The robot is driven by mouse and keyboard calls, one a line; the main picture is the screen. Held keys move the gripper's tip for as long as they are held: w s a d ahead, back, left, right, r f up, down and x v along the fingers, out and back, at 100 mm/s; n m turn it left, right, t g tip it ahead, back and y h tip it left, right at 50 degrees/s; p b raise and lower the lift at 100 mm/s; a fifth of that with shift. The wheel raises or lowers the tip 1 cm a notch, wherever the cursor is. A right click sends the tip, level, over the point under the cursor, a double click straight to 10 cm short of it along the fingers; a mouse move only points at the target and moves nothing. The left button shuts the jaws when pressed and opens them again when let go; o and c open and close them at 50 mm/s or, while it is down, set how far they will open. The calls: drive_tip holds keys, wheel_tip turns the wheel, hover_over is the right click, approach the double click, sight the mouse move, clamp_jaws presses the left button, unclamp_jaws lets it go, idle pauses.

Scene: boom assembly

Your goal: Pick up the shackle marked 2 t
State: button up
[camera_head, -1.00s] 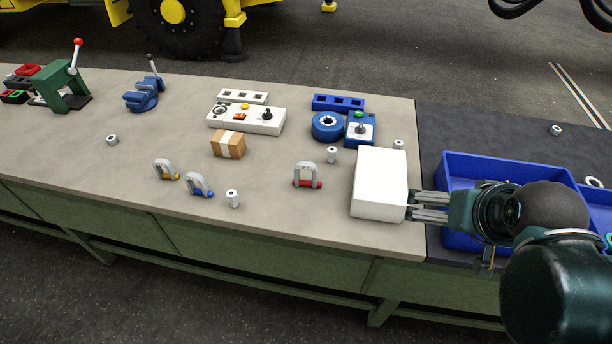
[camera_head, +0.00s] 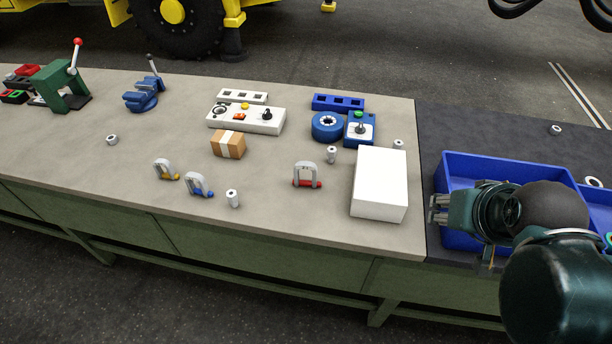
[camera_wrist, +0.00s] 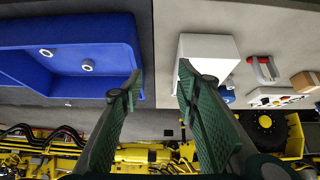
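Three grey shackles stand on the workbench in the head view: one with a yellow pin (camera_head: 165,170), one with a blue pin (camera_head: 199,185) and one with a red pin (camera_head: 306,174). I cannot read any load marking, so I cannot tell which is 2 t. The red-pinned shackle also shows in the wrist view (camera_wrist: 263,70). My gripper (camera_head: 437,209) is at the right, by the left edge of the blue bin, far from the shackles. In the wrist view my gripper (camera_wrist: 159,88) has its fingers apart with nothing between them.
A white box (camera_head: 380,184) stands between my gripper and the shackles. The blue bin (camera_head: 480,162) holds small round parts. A cardboard box (camera_head: 228,144), a white control panel (camera_head: 246,119) and small metal cylinders (camera_head: 233,198) are near the shackles. The bench's front left is clear.

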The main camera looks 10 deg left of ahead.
drive_tip(key=n+g+p, duration=0.6)
drive_tip(key=n+p, duration=0.4)
drive_tip(key=n, duration=0.4)
hover_over(306, 163)
drive_tip(key=d, duration=1)
wheel_tip(306, 163, down, 2)
drive_tip(key=f, duration=0.1)
drive_tip(key=a+f+n+p, duration=0.1)
drive_tip(key=a+f, duration=0.1)
drive_tip(key=a, duration=0.1)
drive_tip(key=a+f+n+p, duration=0.1)
drive_tip(key=a+f+n, duration=0.1)
drive_tip(key=a, duration=0.1)
drive_tip(key=a+f+n+g+p, duration=0.1)
drive_tip(key=a+f, duration=0.1)
drive_tip(key=a, duration=0.1)
drive_tip(key=shift+a+f+n, duration=0.15)
drive_tip(key=shift+f+n, duration=0.1)
drive_tip(key=shift+n, duration=0.05)
drive_tip(key=shift+a+f+p, duration=0.35)
drive_tip(key=shift+a+f, duration=0.05)
drive_tip(key=shift+f, duration=0.05)
drive_tip(key=shift+f, duration=1.25)
